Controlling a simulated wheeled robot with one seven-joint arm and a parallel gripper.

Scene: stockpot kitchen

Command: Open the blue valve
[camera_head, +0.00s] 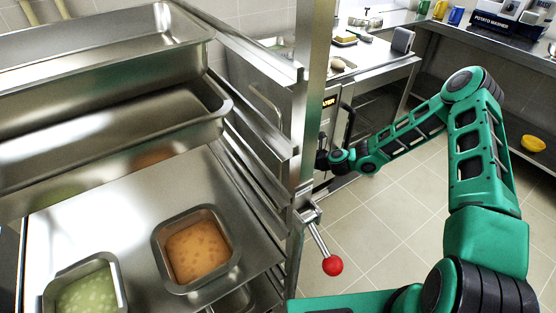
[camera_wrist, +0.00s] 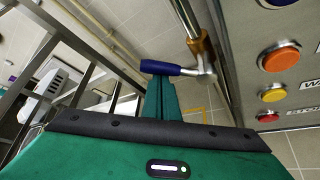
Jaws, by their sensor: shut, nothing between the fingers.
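The blue valve shows in the wrist view as a blue lever handle (camera_wrist: 161,68) on a metal stem beside a brass fitting (camera_wrist: 201,46) on a vertical pipe. The lever points left, across the pipe. My gripper (camera_wrist: 164,84) is shut and empty, its green fingers reaching up to the lever's underside in the picture. I cannot tell whether the tips touch it. In the head view my gripper (camera_head: 323,162) is at the appliance front beside the rack post, partly hidden, and the valve cannot be made out there.
A control panel with an orange button (camera_wrist: 279,59) and yellow and red buttons stands right of the valve. In the head view, a steel rack with food pans (camera_head: 197,248) fills the left, and a red-knobbed lever (camera_head: 333,265) sticks out from it. The tiled floor (camera_head: 385,235) is clear.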

